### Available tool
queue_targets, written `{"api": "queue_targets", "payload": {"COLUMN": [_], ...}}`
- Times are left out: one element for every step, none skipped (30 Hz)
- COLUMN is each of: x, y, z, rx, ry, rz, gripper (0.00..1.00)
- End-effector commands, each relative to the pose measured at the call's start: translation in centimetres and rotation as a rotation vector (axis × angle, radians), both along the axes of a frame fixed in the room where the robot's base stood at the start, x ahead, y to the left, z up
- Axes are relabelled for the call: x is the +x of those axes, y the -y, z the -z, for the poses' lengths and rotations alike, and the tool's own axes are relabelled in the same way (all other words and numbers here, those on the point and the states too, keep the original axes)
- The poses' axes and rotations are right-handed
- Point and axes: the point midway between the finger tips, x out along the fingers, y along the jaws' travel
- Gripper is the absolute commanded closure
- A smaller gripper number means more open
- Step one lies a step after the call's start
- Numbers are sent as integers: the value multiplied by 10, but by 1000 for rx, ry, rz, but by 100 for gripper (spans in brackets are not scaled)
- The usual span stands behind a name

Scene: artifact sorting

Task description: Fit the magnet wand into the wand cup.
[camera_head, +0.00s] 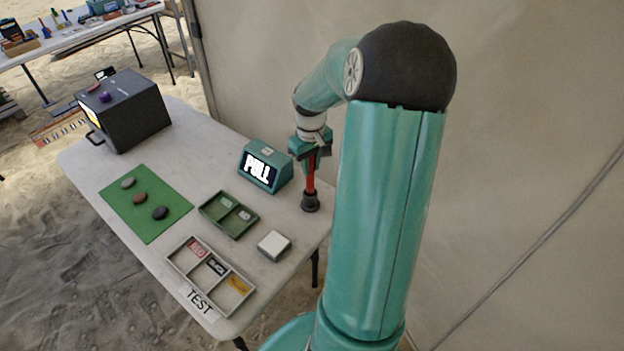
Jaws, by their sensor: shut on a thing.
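The magnet wand is a red upright stick (310,181), held by my gripper (310,158) near the right edge of the table. My gripper is shut on its upper part. The wand's lower end meets a small dark round cup (310,203), the wand cup, standing on the table. The wand looks close to upright. I cannot tell from this view how deep its lower end sits in the cup, or whether it is inside or just above the opening.
A teal box with a screen reading PULL (265,167) stands just left of the wand. A white block (273,245), a green tray (212,220), a TEST tray (205,293), a green mat with stones (143,226) and a dark box (130,120) occupy the white table (262,200).

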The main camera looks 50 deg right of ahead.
Motion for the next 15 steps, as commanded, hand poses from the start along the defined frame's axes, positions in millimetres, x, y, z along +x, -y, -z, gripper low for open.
{"api": "queue_targets", "payload": {"x": [0,0,0,0,0,0,0,0,0,0,0,0,0,1,1], "y": [0,0,0,0,0,0,0,0,0,0,1,1,1,2,2], "z": [6,8,11,14,17,22,27,31,38,42,44,47,47,48,47], "rx": [1,0,0,0,1,2,3,2,3,3,1,1,0,0,-1], "ry": [-2,-2,-1,-1,-1,-2,-2,-3,-1,-2,-2,-1,0,1,1], "rz": [0,0,0,0,0,-1,-1,-1,0,0,-1,-1,-1,0,0], "gripper": [98,98,98,98,98,98,98,98,98,98,98,98,98,98,98]}}
